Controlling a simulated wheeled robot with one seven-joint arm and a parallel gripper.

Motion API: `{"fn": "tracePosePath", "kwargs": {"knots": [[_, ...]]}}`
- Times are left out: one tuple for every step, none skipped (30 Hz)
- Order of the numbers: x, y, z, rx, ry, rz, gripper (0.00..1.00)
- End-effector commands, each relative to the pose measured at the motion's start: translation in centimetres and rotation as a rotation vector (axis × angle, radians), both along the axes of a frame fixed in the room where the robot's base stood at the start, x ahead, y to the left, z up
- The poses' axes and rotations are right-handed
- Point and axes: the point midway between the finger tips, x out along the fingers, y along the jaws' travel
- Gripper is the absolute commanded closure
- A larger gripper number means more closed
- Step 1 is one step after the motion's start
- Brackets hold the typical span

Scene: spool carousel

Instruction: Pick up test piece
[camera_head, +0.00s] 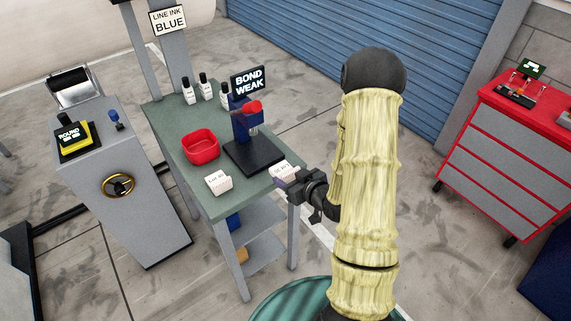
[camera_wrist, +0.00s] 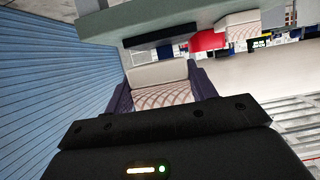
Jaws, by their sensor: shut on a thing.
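A white test piece (camera_head: 282,169) with small dark print is at the front right corner of the green bench (camera_head: 205,206). My gripper (camera_head: 284,178) is at that corner, coming from the right. In the wrist view the pale piece (camera_wrist: 160,73), with a ribbed or lined lower part, sits between the two dark purple fingers of my gripper (camera_wrist: 160,84), which are shut on it. I cannot tell whether the piece still touches the bench. A second white printed piece (camera_head: 218,182) lies on the bench to the left.
The bench also bears a red bin (camera_head: 201,146), a press with a black base (camera_head: 254,155), a "BOND WEAK" display (camera_head: 250,81) and several small bottles (camera_head: 204,86). A grey console (camera_head: 125,180) stands left. A red-topped cabinet (camera_head: 505,150) stands right, with open floor between.

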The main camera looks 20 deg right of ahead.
Motion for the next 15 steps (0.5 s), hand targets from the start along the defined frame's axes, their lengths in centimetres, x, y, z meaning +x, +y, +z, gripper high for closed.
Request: {"fn": "tracePosePath", "kwargs": {"knots": [[-0.3, -0.1, 0.7, 0.003, 0.006, -0.001, 0.72], [-0.4, -0.2, 0.7, 0.003, 0.005, -0.001, 0.72], [-0.6, -0.3, 0.7, 0.003, 0.006, 0.0, 0.72], [-0.7, -0.3, 0.7, 0.003, 0.005, 0.0, 0.72], [-0.9, -0.4, 0.7, 0.003, 0.006, 0.0, 0.72], [-1.1, -0.4, 0.6, 0.003, 0.006, 0.0, 0.72], [-1.2, -0.5, 0.6, 0.003, 0.005, -0.001, 0.72], [-1.4, -0.5, 0.6, 0.003, 0.005, -0.001, 0.72], [-1.6, -0.6, 0.6, 0.002, 0.005, 0.0, 0.72], [-1.7, -0.6, 0.6, 0.002, 0.004, 0.0, 0.72], [-1.9, -0.6, 0.5, 0.002, 0.005, 0.0, 0.72], [-2.0, -0.6, 0.5, 0.001, 0.004, 0.0, 0.72], [-2.1, -0.7, 0.4, 0.0, 0.002, 0.0, 0.72], [-2.2, -0.7, 0.4, 0.0, 0.002, 0.0, 0.72], [-2.3, -0.7, 0.3, 0.0, 0.002, 0.0, 0.72]]}}
